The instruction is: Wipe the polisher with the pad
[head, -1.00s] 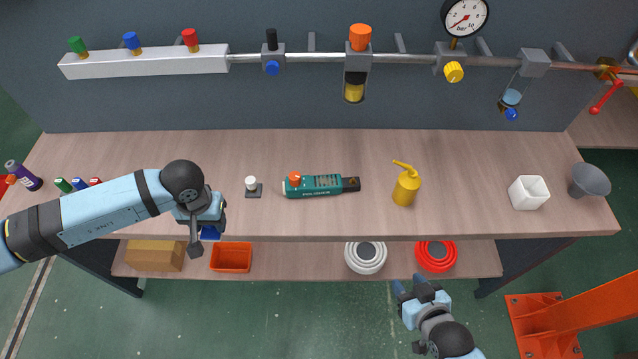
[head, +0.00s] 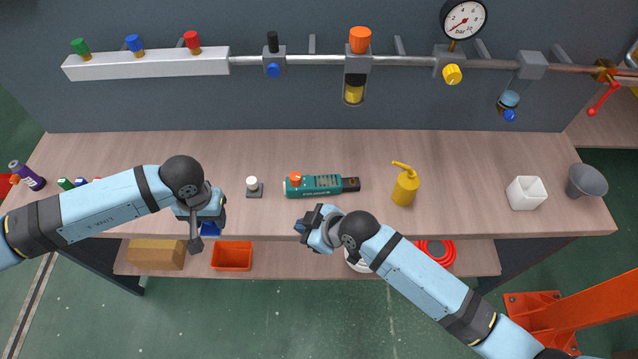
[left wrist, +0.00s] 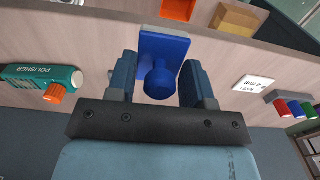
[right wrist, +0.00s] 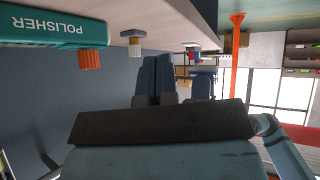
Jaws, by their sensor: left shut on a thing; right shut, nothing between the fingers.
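The polisher (head: 316,186) lies on the bench, teal with an orange knob and a dark right end. It also shows in the left wrist view (left wrist: 38,77) and right wrist view (right wrist: 45,27). The blue pad (left wrist: 165,45), a flat plate with a round grip, is held between the fingers of my left gripper (left wrist: 157,80). In the head view my left gripper (head: 203,224) is at the bench's front edge, left of the polisher, and mostly hides the pad. My right gripper (head: 306,225) is shut and empty at the front edge, just below the polisher and apart from it.
A small white-topped knob on a dark base (head: 254,187) stands between my left gripper and the polisher. A yellow oil can (head: 405,188), white cup (head: 527,193) and grey funnel (head: 587,181) stand to the right. An orange bin (head: 232,257) sits on the lower shelf.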

